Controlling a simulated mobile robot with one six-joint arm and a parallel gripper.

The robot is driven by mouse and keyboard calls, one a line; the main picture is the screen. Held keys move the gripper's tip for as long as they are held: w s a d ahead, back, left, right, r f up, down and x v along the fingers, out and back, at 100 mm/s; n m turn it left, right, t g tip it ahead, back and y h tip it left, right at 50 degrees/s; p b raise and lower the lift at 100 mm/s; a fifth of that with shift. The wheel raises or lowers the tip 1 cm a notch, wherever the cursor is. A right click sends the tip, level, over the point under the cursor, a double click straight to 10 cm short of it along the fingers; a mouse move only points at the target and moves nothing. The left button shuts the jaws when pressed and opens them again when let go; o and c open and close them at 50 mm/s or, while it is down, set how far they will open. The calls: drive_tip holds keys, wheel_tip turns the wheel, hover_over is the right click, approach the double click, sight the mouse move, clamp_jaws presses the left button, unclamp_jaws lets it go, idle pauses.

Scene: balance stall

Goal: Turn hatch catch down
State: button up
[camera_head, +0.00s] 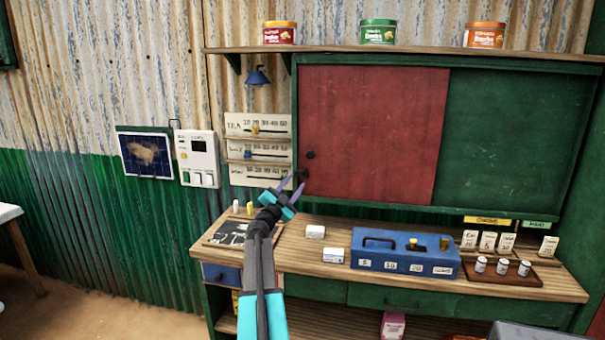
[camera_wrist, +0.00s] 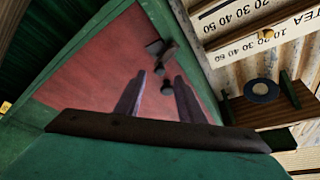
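The hatch is a red sliding panel (camera_head: 374,125) in a green frame, its left edge by my gripper. A small dark catch (camera_head: 302,173) sits at the panel's lower left edge; it also shows in the wrist view (camera_wrist: 161,48) as a stubby dark lever. Its exact angle is hard to tell. My gripper (camera_head: 295,180) is open, its two grey fingers apart and empty, close to the catch. In the wrist view the fingertips (camera_wrist: 159,76) point at the panel, with the catch beyond them. Contact cannot be told.
A round dark knob (camera_head: 310,155) is just above the catch. Price boards (camera_head: 258,150) hang left of the hatch. The counter (camera_head: 320,275) below holds a blue cash box (camera_head: 405,253), white blocks and small weights. A shelf (camera_head: 420,49) with tins is above.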

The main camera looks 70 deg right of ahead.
sight(302, 175)
drive_tip(key=shift+p+x, duration=0.65)
drive_tip(key=shift+x, duration=3.05)
drive_tip(key=shift+c, duration=0.5)
clamp_jaws()
drive_tip(key=m+p, duration=0.1)
drive_tip(key=m, duration=0.1)
drive_tip(key=f+m+g+y, duration=0.1)
drive_tip(key=m, duration=0.1)
drive_tip(key=shift+s+f+p, duration=0.1)
drive_tip(key=shift+s+p, duration=0.05)
drive_tip(key=shift+p, duration=0.25)
drive_tip(key=shift+f+m+g+y, duration=0.3)
drive_tip(key=shift+f+m+y, duration=0.15)
drive_tip(key=shift+m, duration=0.45)
drive_tip(key=shift+o, duration=0.5)
unclamp_jaws()
